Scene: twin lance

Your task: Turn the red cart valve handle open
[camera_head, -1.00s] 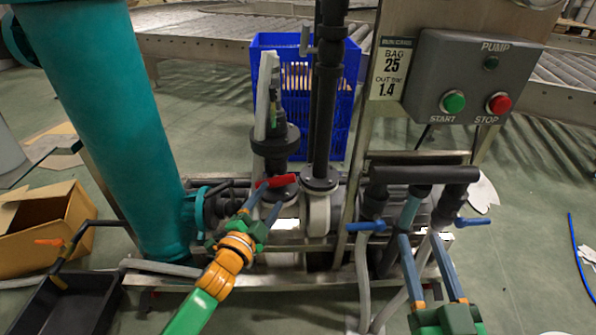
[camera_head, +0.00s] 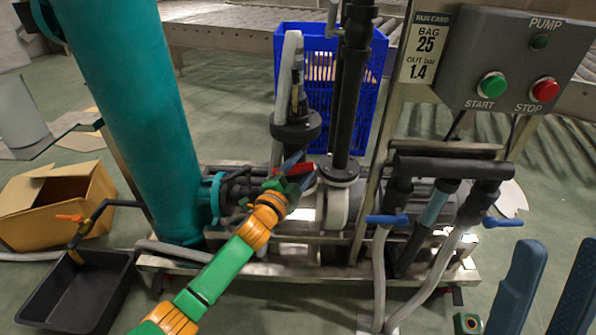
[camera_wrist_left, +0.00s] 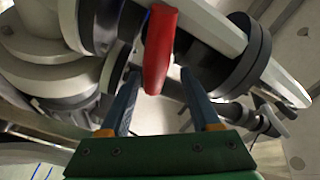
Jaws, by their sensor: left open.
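The red valve handle (camera_head: 303,170) sits on the pipework of the cart, right of the teal column, partly hidden by my left gripper (camera_head: 294,166) in the head view. In the left wrist view the red handle (camera_wrist_left: 160,45) points down between the two blue fingers of my left gripper (camera_wrist_left: 160,76), with a gap on each side. The fingers are open; how deep the handle lies between them is hard to tell. My right gripper (camera_head: 557,245) is at the lower right, its two blue fingers apart and empty, away from the handle.
Two blue valve handles (camera_head: 388,220) (camera_head: 503,222) are on the pipes at right. A grey pump box (camera_head: 510,70) with green and red buttons stands above. The teal column (camera_head: 125,110), a cardboard box (camera_head: 60,205) and a black tray (camera_head: 75,295) are at left. A blue crate (camera_head: 365,100) is behind.

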